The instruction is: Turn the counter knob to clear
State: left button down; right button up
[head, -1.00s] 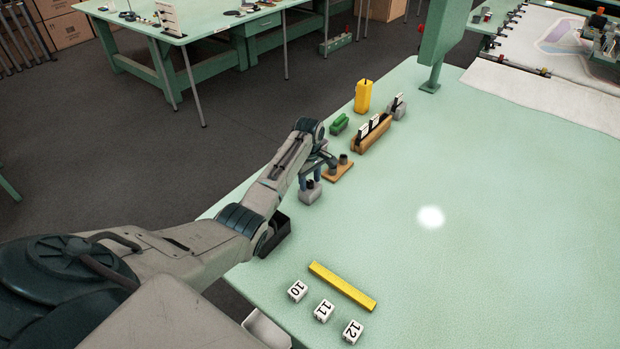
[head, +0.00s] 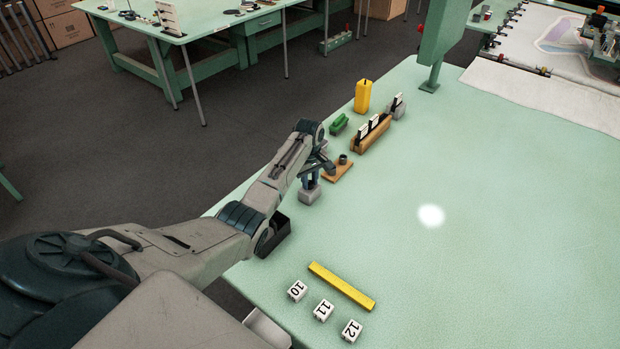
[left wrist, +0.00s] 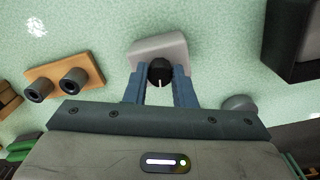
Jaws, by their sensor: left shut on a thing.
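The counter is a small grey block (head: 309,195) on the green table; it also shows in the left wrist view (left wrist: 158,47). Its round black knob (left wrist: 159,69) carries a white pointer line, which points towards the gripper body in the left wrist view. My left gripper (head: 310,183) is over the counter. Its two blue fingers (left wrist: 160,76) sit on either side of the knob and are shut on it. In the head view the gripper and wrist hide the knob. My right gripper is in neither view.
A wooden block with grey posts (head: 338,172) stands just behind the counter, and a black open box (head: 275,236) in front of it. A yellow bar (head: 342,286) and white number blocks (head: 324,310) lie nearer. The table's right side is clear.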

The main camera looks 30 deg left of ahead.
pick_arm(q)
jog(key=m+p, duration=0.1)
jog(key=m, duration=0.1)
jog(key=shift+r+m, duration=0.2)
jog(key=shift+m, duration=0.2)
jog(key=m+p, duration=0.1)
jog(key=m, duration=0.1)
jog(key=shift+w+m, duration=0.1)
jog(key=shift+m, duration=0.2)
jog(key=m+p, duration=0.1)
jog(key=m, duration=0.1)
jog(key=shift+m, duration=0.4)
jog(key=m, duration=0.3)
jog(key=shift+a+m+p, duration=0.1)
jog(key=shift+m+p, duration=0.2)
jog(key=m, duration=0.5)
jog(key=shift+w+m, duration=0.1)
jog(key=shift+m, duration=2.4)
jog(key=c, duration=1.3)
grip_release()
jog(key=shift+o, duration=0.5)
jog(key=shift+f, duration=0.1)
